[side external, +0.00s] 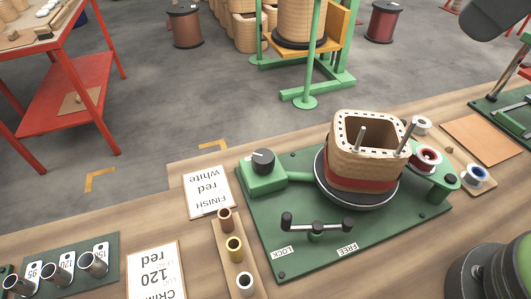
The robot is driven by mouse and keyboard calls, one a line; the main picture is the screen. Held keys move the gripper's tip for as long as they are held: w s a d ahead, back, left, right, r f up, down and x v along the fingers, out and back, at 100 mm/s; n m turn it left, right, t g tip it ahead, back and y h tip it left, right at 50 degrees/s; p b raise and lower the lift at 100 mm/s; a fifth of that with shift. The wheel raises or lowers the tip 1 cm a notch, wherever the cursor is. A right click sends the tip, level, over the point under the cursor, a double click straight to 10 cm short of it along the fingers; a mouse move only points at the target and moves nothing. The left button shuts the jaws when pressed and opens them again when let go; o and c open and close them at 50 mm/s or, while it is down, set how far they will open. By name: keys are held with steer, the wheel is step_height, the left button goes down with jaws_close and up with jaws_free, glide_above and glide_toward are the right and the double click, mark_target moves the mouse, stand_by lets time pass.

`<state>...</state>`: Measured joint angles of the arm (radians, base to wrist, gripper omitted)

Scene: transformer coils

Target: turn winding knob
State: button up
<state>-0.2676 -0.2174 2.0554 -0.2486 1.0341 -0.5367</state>
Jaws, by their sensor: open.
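The black winding knob (263,160) sits on a small green housing at the left of the green base plate (290,230). A pale pointer mark shows on its top, toward its left side. A beige coil (362,160) with a red band stands on the round black turntable (345,198) to the right of the knob. Two metal pins stick up by the coil. A black-handled lever (317,226) lies in front, between the LOCK and FREE labels. My gripper's fingers do not show in this view.
A FINISH card (209,190) and a wooden strip with several small sleeves (233,248) lie left of the plate. A dark rounded body (490,17) hangs at the top right. The space above the knob looks clear.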

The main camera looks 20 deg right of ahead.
steer(key=w+a+f+n+g, duration=0.1)
steer(key=w+a+f+n, duration=0.1)
steer(key=w+a+n, duration=0.35)
steer(key=n+h, duration=0.4)
steer(key=n, duration=1.3)
glide_toward(263, 157)
steer(key=x, duration=1)
steer(key=c, duration=0.9)
